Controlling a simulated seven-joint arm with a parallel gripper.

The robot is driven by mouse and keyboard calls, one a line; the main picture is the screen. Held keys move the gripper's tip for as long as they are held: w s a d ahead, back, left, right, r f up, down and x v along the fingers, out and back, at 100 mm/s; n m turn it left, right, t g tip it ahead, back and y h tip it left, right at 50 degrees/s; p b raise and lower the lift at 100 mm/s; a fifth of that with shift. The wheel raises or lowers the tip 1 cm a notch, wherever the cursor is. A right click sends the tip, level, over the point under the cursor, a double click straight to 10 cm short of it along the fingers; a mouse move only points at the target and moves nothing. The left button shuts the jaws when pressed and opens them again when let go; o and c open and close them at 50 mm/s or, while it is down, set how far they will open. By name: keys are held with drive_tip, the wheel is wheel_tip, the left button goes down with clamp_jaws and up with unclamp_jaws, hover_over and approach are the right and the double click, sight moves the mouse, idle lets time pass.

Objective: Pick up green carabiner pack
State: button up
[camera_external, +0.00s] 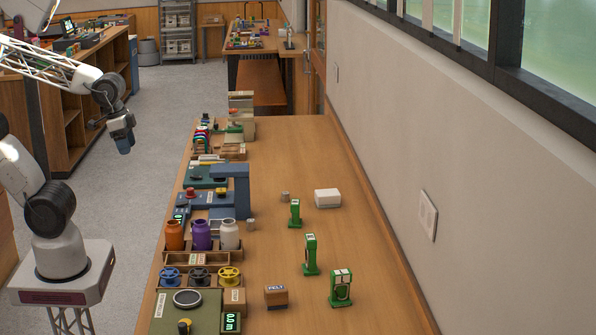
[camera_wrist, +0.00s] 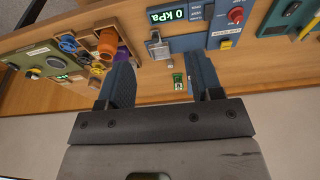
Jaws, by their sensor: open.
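Three green packs stand upright on the wooden bench in the external view: a smaller one (camera_external: 295,214), a middle one (camera_external: 310,256) and a front one (camera_external: 341,288) with a dark ring-shaped opening. I cannot read their labels or tell which is the carabiner pack. My gripper (camera_external: 124,147) hangs above the floor left of the bench, well apart from the packs. In the wrist view my gripper (camera_wrist: 163,78) is open and empty. A small green item (camera_wrist: 179,83) shows far beyond, between the fingers.
The bench's left side is crowded with orange (camera_external: 174,236), purple (camera_external: 202,236) and white bottles, spools (camera_external: 229,277) and a blue stand (camera_external: 236,190). A small FELT box (camera_external: 276,297) and a white box (camera_external: 327,198) stand near the packs. The bench between the packs is clear; a wall borders its right.

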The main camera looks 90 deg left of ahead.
drive_tip(key=w+r+m+y, duration=0.15)
drive_tip(key=w+m, duration=0.25)
drive_tip(key=w, duration=0.8)
drive_tip(key=m+g+y, duration=0.2)
drive_tip(key=m+y, duration=0.1)
drive_tip(key=m, duration=1.2)
hover_over(295, 202)
drive_tip(key=d, duration=0.2)
drive_tip(key=f, duration=1.6)
drive_tip(key=shift+s+d+f, duration=0.1)
drive_tip(key=shift+s+f, duration=0.15)
drive_tip(key=shift+s, duration=0.1)
drive_tip(key=shift+w+f, duration=0.3)
drive_tip(key=shift+w, duration=0.05)
drive_tip(key=shift+x, duration=1.3)
